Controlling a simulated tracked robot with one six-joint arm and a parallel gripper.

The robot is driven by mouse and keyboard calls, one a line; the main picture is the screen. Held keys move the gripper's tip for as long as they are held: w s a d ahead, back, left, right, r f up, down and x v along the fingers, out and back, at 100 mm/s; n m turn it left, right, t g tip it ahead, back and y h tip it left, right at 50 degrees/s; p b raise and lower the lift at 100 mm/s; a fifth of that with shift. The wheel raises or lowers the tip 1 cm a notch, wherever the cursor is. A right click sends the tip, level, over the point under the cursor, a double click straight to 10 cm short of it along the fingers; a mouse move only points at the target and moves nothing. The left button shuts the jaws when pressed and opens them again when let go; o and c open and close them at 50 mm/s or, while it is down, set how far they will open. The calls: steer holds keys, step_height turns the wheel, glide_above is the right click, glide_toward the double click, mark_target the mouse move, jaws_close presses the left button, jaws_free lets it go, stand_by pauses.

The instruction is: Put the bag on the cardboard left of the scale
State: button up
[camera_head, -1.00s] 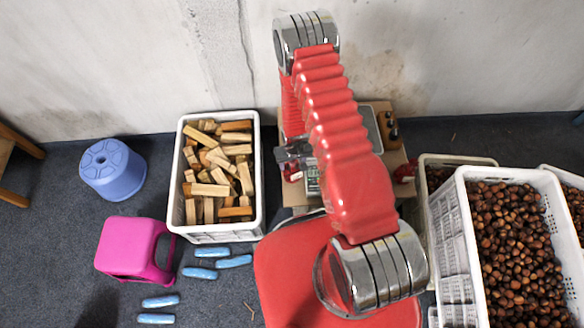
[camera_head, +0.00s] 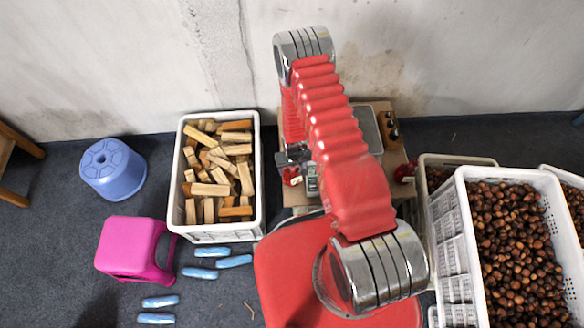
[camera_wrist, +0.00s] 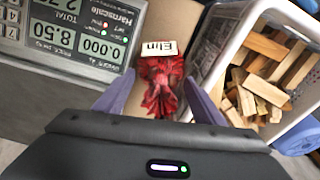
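In the head view the bag (camera_head: 292,175) shows left of the scale's display (camera_head: 312,180). My gripper (camera_wrist: 159,80) is open, with its two fingers apart on either side of the bag and gaps beside it. In the head view my gripper is just behind the bag, and my arm hides much of the scale. The scale display reads 0.000 and 8.50.
The white crate of wood blocks (camera_head: 258,190) stands close on the left. Another red bag (camera_head: 405,172) lies right of the scale. Crates of chestnuts (camera_head: 448,230) stand at the right. A red chair (camera_head: 285,265) is in front. Stools (camera_head: 113,168) are at the far left.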

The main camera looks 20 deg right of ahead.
steer(key=shift+o, duration=1.2)
steer(key=shift+s+r, duration=0.25)
steer(key=shift+r, duration=1.75)
steer(key=shift+s+r, duration=0.2)
steer(key=shift+r, duration=1.75)
steer(key=shift+s+r, duration=0.25)
steer(key=shift+r, duration=1.75)
